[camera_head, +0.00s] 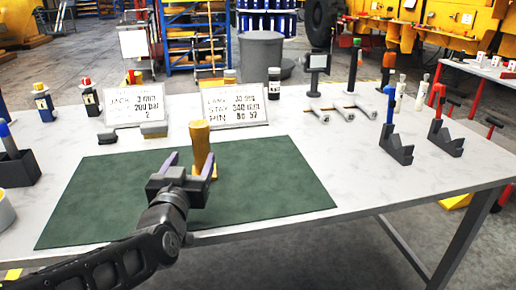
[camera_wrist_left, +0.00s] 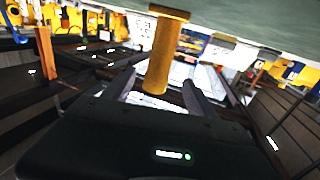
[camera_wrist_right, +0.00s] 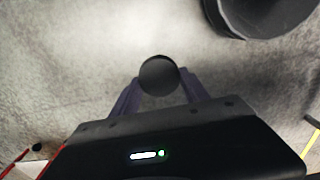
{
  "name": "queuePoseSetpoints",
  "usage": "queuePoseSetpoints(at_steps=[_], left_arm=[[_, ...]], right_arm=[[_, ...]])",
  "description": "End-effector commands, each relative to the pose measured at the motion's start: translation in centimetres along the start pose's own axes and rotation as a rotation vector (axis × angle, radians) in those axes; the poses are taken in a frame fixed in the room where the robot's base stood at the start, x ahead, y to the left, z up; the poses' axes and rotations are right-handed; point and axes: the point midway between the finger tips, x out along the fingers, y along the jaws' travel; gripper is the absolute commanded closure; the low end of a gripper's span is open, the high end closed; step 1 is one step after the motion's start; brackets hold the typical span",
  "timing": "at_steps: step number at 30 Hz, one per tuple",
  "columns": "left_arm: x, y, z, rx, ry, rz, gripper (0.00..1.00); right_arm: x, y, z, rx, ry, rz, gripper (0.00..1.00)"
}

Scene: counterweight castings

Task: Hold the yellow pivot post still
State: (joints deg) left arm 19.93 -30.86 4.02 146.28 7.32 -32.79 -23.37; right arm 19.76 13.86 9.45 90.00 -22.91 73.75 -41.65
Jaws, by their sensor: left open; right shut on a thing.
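The yellow pivot post (camera_head: 200,145) stands upright on the green mat (camera_head: 100,200). My left gripper (camera_head: 189,164) is open, its two purple fingers at either side of the post's lower part. In the left wrist view the post (camera_wrist_left: 165,50) shows between the spread fingers, its wide end toward the mat; I cannot tell whether either finger touches it. My right gripper (camera_wrist_right: 159,88) shows only in the right wrist view. It is shut on a dark round thing (camera_wrist_right: 159,74), seen end-on, with floor behind it.
Two white signs (camera_head: 133,106) (camera_head: 233,104) stand behind the mat. Small bottles and a dark box (camera_head: 18,170) are at the left. Dark stands (camera_head: 396,148) and metal bars (camera_head: 345,108) are at the right. The mat's right half is clear.

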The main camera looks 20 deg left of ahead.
Motion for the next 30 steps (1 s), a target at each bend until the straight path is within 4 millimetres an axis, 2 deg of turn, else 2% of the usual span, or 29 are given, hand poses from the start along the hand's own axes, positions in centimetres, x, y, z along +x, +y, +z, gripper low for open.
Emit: queuePoseSetpoints(at_steps=[7,12,19,24,30], left_arm=[[2.2,0.1,-0.4,-0.001,-0.007,0.002,0.34],[3.4,-0.1,-0.8,0.002,-0.010,-0.004,0.34],[4.3,0.1,-0.6,-0.001,-0.007,0.001,0.34],[6.3,0.0,0.0,0.000,-0.001,0.001,0.34],[6.6,0.0,0.0,0.000,0.000,0.000,0.34]], right_arm=[[-2.7,0.0,0.0,0.000,0.000,0.000,0.84],[-6.1,0.0,0.0,0.001,0.000,0.000,0.84],[-9.8,0.0,0.0,0.001,0.000,0.000,0.84],[-9.2,0.0,0.0,0.001,0.000,0.000,0.84],[-9.2,0.0,0.0,0.001,0.000,0.000,0.84]])
